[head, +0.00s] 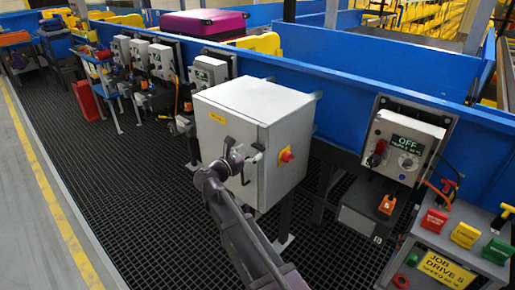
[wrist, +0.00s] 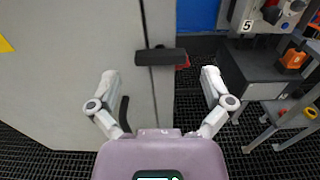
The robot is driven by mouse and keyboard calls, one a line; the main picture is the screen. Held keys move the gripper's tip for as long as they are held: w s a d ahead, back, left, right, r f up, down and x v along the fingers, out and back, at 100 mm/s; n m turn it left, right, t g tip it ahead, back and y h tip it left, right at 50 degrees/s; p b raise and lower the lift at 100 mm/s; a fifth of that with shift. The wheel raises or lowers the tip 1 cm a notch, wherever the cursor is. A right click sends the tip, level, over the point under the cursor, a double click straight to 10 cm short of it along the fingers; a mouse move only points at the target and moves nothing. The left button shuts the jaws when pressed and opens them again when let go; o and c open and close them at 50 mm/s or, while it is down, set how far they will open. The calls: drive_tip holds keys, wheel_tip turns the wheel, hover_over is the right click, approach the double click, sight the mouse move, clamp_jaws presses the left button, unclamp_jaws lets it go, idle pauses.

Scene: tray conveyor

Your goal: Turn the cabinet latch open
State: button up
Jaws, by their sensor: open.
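The grey cabinet (head: 265,118) stands in the middle of the head view, its door shut. Its latch (wrist: 160,57) is a dark bar lying level across the door edge in the wrist view. My gripper (wrist: 160,76) is open, with one finger to the left and one to the right of the latch, lower in the picture. Nothing is between the fingers. Whether the fingers touch the door cannot be told. In the head view my gripper (head: 243,162) is in front of the door and partly hides the latch area. A dark curved pull handle (wrist: 124,112) shows beside the left finger.
A red knob on a yellow plate (head: 286,156) sticks out from the cabinet's right side. A control box (head: 405,145) reading OFF and a panel with coloured buttons (head: 465,236) stand to the right. The grating floor (head: 110,190) is clear at the left.

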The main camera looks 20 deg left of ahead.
sight(257, 147)
drive_tip(key=shift+x, duration=1.55)
drive_tip(key=c, duration=1)
